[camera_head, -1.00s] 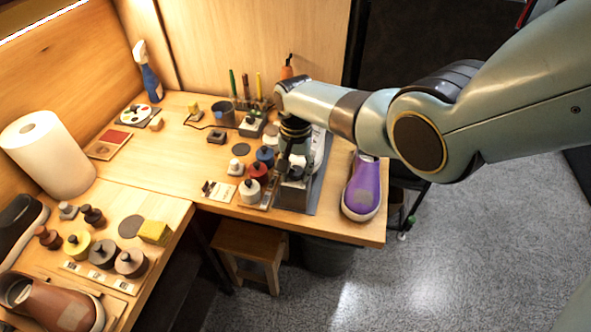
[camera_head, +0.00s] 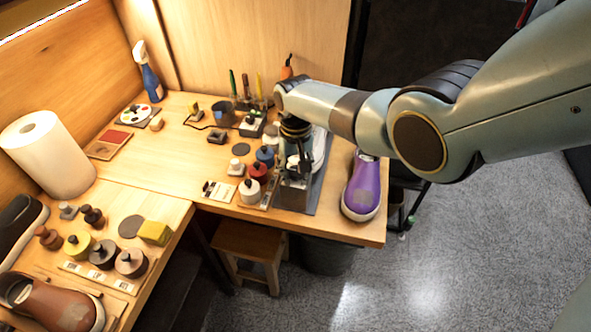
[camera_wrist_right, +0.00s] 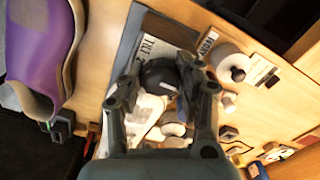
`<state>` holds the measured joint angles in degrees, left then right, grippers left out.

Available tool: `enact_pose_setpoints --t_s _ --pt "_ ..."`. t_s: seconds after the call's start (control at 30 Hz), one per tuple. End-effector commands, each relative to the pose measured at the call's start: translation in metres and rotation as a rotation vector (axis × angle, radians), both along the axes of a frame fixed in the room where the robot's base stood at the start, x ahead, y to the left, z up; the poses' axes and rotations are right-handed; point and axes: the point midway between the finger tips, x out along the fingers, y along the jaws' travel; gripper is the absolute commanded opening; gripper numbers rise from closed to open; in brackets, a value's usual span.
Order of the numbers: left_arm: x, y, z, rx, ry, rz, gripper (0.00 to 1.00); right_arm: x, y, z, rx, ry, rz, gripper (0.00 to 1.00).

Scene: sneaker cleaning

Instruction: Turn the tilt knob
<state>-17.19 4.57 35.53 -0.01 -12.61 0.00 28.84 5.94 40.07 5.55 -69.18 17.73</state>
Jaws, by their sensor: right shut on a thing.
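The tilt knob (camera_wrist_right: 160,73) is a round black knob with a small white mark. In the right wrist view it sits between the two fingers of my right gripper (camera_wrist_right: 163,80), beside a plate lettered "TILT". The gripper is shut on the knob. In the head view my right gripper (camera_head: 294,170) points down over the grey stand (camera_head: 292,197) at the table's right part, and the knob is hidden there. A white shoe (camera_head: 319,150) is partly hidden behind the gripper. My left gripper is not in view.
A purple sneaker (camera_head: 362,188) stands right of the stand, near the table edge. White (camera_head: 250,191), red (camera_head: 257,171) and blue (camera_head: 265,155) lidded pots stand close on the left.

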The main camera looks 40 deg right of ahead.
Motion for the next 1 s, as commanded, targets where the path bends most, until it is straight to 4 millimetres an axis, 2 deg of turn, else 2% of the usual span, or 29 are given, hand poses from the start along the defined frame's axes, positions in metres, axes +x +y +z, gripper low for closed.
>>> enact_pose_setpoints --t_s 0.13,0.17,0.27,0.63,1.0 --pt "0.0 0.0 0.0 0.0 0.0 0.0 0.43 0.0 0.0 0.0 0.001 -0.001 0.012 0.06" --pt "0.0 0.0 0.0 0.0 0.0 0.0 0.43 0.0 0.0 0.0 0.001 -0.001 0.011 0.36" --pt "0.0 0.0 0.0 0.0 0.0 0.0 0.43 0.0 0.0 0.0 0.001 -0.001 0.011 0.49" --pt "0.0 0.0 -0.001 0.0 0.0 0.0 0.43 0.0 0.0 0.004 0.001 -0.001 0.01 0.5" --pt "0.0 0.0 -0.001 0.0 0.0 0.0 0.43 0.001 0.0 0.038 0.0 -0.002 0.009 0.5"
